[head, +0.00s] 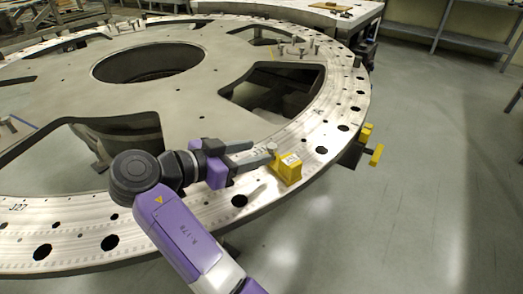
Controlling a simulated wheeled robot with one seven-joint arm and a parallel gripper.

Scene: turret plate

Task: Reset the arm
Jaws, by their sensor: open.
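My gripper (262,153) is open, low over the right front rim of the large round turret plate (200,95). Its fingers point right. A yellow block (287,169) with a pale label sits on the rim just past the fingertips. One fingertip overlaps the block's left edge in the picture; I cannot tell whether they touch. Nothing shows between the fingers. My purple arm reaches in from the bottom middle.
The plate has a big round center hole (148,62), several large cutouts and many rim holes. Several bolts (300,47) stand at the far rim. A yellow clamp (370,146) sticks out at the right edge. A workbench (330,14) stands behind. The floor (420,190) at right is clear.

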